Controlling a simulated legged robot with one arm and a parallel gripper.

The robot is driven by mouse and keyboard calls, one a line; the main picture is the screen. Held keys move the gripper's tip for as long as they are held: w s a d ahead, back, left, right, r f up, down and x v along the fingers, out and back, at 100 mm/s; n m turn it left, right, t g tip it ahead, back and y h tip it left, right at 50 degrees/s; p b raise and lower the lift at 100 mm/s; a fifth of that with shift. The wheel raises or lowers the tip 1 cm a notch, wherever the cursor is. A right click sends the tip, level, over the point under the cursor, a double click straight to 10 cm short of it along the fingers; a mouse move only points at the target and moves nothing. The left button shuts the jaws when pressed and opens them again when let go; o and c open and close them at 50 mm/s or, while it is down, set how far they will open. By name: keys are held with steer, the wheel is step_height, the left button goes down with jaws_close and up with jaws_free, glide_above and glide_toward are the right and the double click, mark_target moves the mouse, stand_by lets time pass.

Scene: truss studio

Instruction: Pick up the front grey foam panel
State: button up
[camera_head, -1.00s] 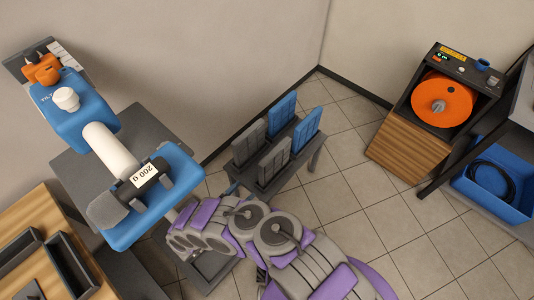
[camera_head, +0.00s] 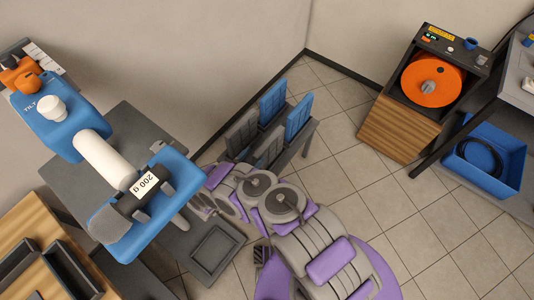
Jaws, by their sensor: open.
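Two grey and two blue foam panels stand upright in a dark rack (camera_head: 304,140) on the floor near the wall corner. The front grey panel (camera_head: 270,146) is the lower of the two grey ones, its lower part hidden by the rack and my arm. The other grey panel (camera_head: 241,132) stands behind it to the left. The blue panels (camera_head: 273,101) (camera_head: 299,117) stand to the right of the grey ones. My gripper (camera_head: 201,206) is open and empty, left of and below the rack, apart from the panels. Its fingers are small and partly hidden.
A blue tilting device (camera_head: 150,235) with a 200 g block stands on a dark table (camera_head: 130,125) at left. A low grey tray stand (camera_head: 212,250) is below my gripper. An orange reel (camera_head: 433,80) and a blue bin (camera_head: 510,175) stand at right. Tiled floor between is clear.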

mark_target(262, 149)
steer(key=x, duration=0.5)
steer(key=shift+s+d+f, duration=0.1)
steer(key=shift+s+d, duration=0.25)
steer(key=shift+s, duration=0.05)
steer(key=shift+w+d, duration=0.15)
steer(key=shift+w, duration=0.3)
steer(key=shift+a, duration=0.3)
steer(key=shift+c, duration=0.2)
steer(key=shift+d, duration=0.4)
steer(key=c, duration=0.6)
steer(key=shift+a, duration=0.2)
jaws_close()
